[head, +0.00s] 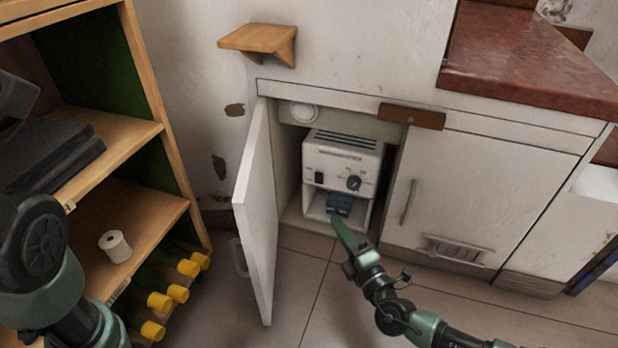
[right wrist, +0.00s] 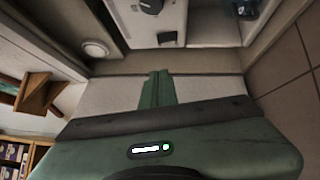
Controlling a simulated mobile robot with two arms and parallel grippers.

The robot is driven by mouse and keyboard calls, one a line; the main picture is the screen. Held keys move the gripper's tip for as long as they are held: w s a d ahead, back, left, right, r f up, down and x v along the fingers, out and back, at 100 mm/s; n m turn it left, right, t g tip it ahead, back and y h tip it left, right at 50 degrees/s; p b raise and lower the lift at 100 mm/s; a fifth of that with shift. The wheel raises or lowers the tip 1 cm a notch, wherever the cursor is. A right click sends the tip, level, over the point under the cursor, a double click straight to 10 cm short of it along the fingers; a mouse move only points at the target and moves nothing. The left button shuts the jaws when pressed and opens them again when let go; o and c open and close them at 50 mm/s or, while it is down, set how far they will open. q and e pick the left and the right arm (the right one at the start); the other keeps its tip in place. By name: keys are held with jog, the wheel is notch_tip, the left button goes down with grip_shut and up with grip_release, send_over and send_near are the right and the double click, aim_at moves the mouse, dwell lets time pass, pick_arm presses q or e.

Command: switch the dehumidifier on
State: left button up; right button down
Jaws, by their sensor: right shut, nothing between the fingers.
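The dehumidifier (head: 342,148) is a white box with a slotted top, standing inside an open low cabinet. Its front has a dark rocker switch (head: 319,177) on the left and a round dark knob (head: 354,183) on the right. A blue object (head: 340,203) sits in its lower opening. My right gripper (head: 343,232) is shut and empty, in front of and below the unit, apart from it. In the right wrist view its green fingers (right wrist: 156,90) are together, with the unit's front (right wrist: 200,22) at the top, partly cut off. My left gripper is out of view.
The cabinet door (head: 257,215) stands open left of the unit. A closed door (head: 475,190) is on the right. A wooden shelf unit (head: 150,75) with a paper roll (head: 115,246) stands left. A small wall bracket (head: 258,40) juts out above. Tiled floor in front is clear.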

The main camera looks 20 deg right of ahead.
jog(key=b, duration=0.3)
send_near(318, 175)
jog(key=w+a, duration=0.3)
jog(key=shift+w+d+r+b, duration=0.2)
jog(key=shift+w+d+b, duration=0.25)
jog(key=shift+w, duration=0.2)
jog(key=shift+w+d+r+b, duration=0.2)
jog(key=shift+w+d+b, duration=0.1)
jog(key=shift+w+d, duration=0.3)
jog(key=shift+a, duration=0.1)
